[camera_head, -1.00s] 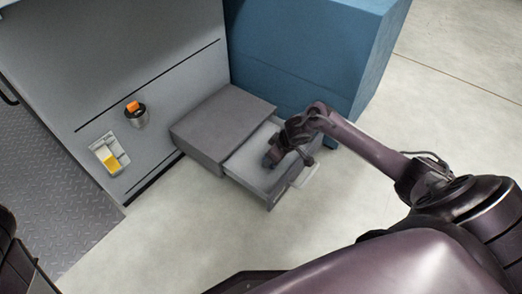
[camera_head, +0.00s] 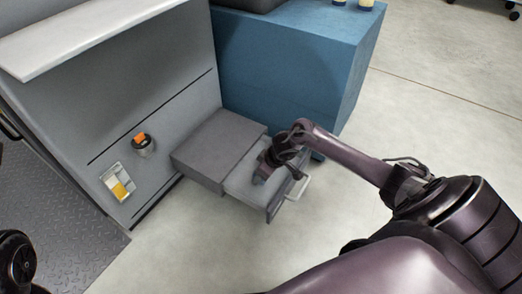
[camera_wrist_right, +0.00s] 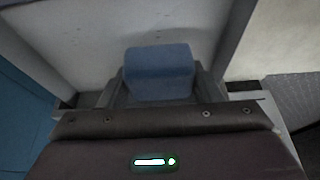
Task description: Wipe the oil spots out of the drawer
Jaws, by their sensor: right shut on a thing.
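The grey drawer (camera_head: 240,184) stands pulled out of a low grey cabinet (camera_head: 215,145), its pale inside partly hidden by my arm. My right gripper (camera_head: 264,172) reaches down inside it. In the right wrist view the gripper is shut on a blue block-like wiping pad (camera_wrist_right: 158,72), held over or against the pale drawer floor (camera_wrist_right: 165,22); contact cannot be told. No oil spots can be made out clearly in either view. My left gripper is out of view; only part of my left arm shows at the lower left.
A light handle (camera_head: 299,188) sits on the drawer's front. A blue cabinet (camera_head: 290,75) stands close behind. The floor in front is clear.

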